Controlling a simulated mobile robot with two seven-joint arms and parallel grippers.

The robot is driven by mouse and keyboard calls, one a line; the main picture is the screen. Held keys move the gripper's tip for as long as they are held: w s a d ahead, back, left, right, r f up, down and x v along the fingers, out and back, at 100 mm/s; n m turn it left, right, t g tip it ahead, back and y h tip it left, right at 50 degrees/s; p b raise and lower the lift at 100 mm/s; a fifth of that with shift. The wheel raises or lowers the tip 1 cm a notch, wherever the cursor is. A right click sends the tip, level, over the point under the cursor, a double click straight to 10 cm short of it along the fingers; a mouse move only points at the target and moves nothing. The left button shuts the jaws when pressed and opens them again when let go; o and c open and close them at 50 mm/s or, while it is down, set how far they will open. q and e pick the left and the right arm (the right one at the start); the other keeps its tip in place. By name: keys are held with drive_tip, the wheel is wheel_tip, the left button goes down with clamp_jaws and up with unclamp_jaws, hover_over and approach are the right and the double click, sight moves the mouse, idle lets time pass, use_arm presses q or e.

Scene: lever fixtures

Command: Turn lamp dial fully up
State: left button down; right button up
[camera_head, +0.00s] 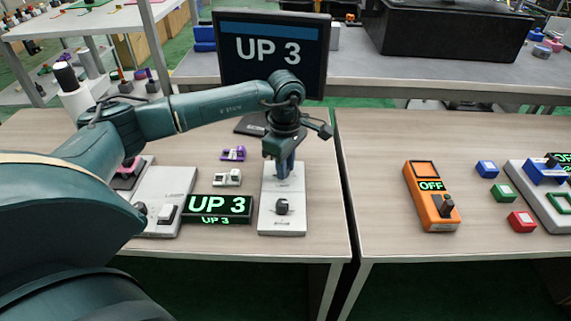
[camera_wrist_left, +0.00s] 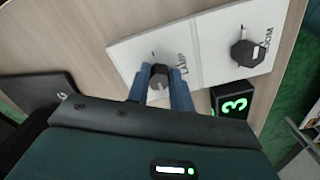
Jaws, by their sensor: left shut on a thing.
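A white panel (camera_head: 268,219) stands on the left table and carries two dark dials. The lamp dial (camera_wrist_left: 159,74), labelled LAMP, sits between the two blue fingers of my left gripper (camera_wrist_left: 160,92) in the wrist view. My left gripper (camera_head: 285,170) is shut on it and points down at the panel's far half; it hides the lamp dial in the head view. A small black display (camera_head: 219,206) left of the panel reads UP 3 in green. My right gripper is not in view.
A monitor (camera_head: 272,55) behind reads UP 3. Another white panel (camera_head: 166,195) with a switch stands left. Small purple (camera_head: 233,154) and white (camera_head: 227,178) pieces lie between. A gap separates the right table, which holds an orange device (camera_head: 432,195) reading OFF and coloured blocks.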

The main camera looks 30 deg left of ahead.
use_arm(q)
drive_tip(key=c, duration=1.2)
unclamp_jaws()
drive_tip(key=shift+c, duration=0.2)
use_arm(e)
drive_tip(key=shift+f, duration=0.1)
use_arm(q)
drive_tip(key=shift+r, duration=0.1)
drive_tip(key=shift+r, duration=0.25)
wheel_tip(320, 180, up, 13)
drive_tip(key=shift+f, duration=0.2)
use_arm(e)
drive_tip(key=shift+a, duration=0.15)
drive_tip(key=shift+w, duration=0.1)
